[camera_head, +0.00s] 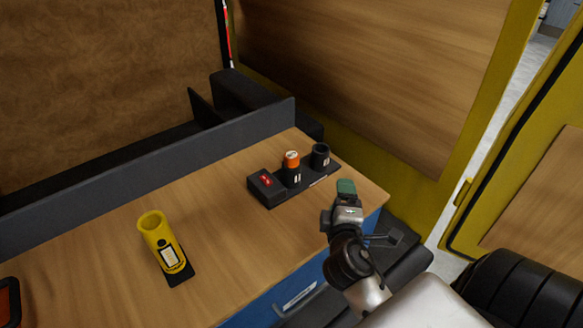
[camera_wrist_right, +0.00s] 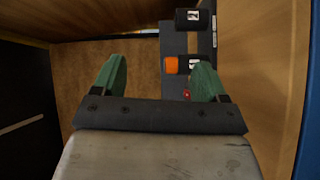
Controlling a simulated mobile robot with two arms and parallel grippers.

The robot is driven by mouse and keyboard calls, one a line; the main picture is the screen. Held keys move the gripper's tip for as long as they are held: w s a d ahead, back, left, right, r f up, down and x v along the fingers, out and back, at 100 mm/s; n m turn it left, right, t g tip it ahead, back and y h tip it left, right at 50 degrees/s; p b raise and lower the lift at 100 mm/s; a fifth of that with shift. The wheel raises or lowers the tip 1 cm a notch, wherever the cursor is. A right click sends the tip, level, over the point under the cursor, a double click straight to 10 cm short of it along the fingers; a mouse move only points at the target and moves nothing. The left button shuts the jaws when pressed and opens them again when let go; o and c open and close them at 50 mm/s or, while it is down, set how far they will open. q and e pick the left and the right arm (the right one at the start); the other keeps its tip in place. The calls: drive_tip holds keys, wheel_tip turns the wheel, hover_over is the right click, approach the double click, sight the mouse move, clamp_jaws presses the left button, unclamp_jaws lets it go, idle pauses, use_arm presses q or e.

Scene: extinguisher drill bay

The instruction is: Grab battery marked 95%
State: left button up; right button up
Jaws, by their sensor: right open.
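An orange-topped battery (camera_head: 291,158) stands upright in a slot of a black charger base (camera_head: 303,192) on the wooden worktop. No 95% mark is readable. My right gripper (camera_head: 346,188) is open and empty, to the right of the battery and apart from it. In the right wrist view, the battery's orange end (camera_wrist_right: 170,66) shows beyond the open green fingers (camera_wrist_right: 160,80), close to the right-hand finger in the picture. My left gripper is not in view.
A black cylindrical holder (camera_head: 320,156) stands beside the battery and looks empty. A yellow tube-shaped device (camera_head: 161,240) with a label stands on the worktop (camera_head: 225,235) at left. A grey raised panel (camera_head: 150,150) runs along the back. The worktop between device and charger is clear.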

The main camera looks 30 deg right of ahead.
drive_tip(key=w+r+n+t+y, duration=0.1)
drive_tip(key=w+r+n+t, duration=0.3)
drive_tip(key=n, duration=0.4)
drive_tip(key=n+y, duration=0.8)
drive_tip(key=n, duration=0.9)
approach(295, 160)
drive_tip(key=w, duration=0.6)
drive_tip(key=shift+w+d+f+p, duration=0.1)
drive_tip(key=shift+d+f+p, duration=0.1)
drive_tip(key=shift+d+p, duration=0.2)
drive_tip(key=shift+w+r, duration=0.1)
drive_tip(key=shift+w, duration=0.25)
drive_tip(key=w, duration=0.3)
drive_tip(key=shift+w+d, duration=0.1)
drive_tip(key=shift+w, duration=0.6)
drive_tip(key=shift+s, duration=0.1)
drive_tip(key=shift+c, duration=0.4)
